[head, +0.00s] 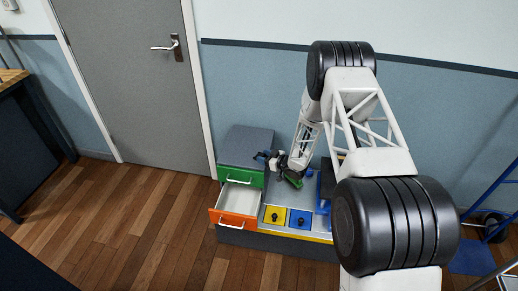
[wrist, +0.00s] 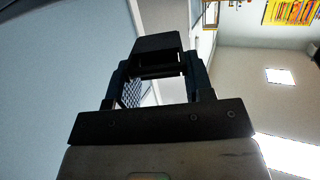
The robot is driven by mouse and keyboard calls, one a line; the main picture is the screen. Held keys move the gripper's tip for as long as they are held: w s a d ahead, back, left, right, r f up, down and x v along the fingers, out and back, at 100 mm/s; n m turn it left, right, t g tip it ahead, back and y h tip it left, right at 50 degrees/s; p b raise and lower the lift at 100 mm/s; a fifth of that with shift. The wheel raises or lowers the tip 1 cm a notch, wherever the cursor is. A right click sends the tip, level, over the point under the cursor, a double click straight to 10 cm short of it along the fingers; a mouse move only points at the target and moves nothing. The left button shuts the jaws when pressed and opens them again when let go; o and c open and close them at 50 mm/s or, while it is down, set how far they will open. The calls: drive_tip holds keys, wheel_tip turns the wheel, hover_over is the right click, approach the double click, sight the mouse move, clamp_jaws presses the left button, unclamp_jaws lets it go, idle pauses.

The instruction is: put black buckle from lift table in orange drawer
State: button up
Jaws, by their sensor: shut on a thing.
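My gripper (wrist: 158,78) is shut on a black block-like piece, the black buckle (wrist: 157,44), seen between the fingertips in the wrist view. In the head view my gripper (head: 266,157) is above the right side of the drawer cabinet, level with the green drawer front; the buckle is too small to make out there. The orange drawer (head: 232,220) is pulled open below the green drawer (head: 241,178). Its pale inside looks empty. My gripper is above and to the right of this opening, apart from it. The lift table cannot be clearly told; my arm covers part of that area.
A yellow panel (head: 274,217) and a blue panel (head: 300,219), each with a black knob, are right of the open drawer. The cabinet's grey top (head: 248,140) is clear. A grey door (head: 130,80) is behind left. A blue trolley frame (head: 490,200) stands at right.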

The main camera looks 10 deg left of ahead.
hover_over(260, 148)
drive_tip(key=s, duration=0.3)
drive_tip(key=shift+w+d+f, duration=0.1)
drive_tip(key=shift+d+f, duration=0.15)
drive_tip(key=shift+f, duration=0.3)
drive_tip(key=shift+f, duration=1.75)
drive_tip(key=shift+f, duration=0.1)
drive_tip(key=o, duration=0.9)
drive_tip(key=shift+o, duration=0.2)
drive_tip(key=v, duration=1.2)
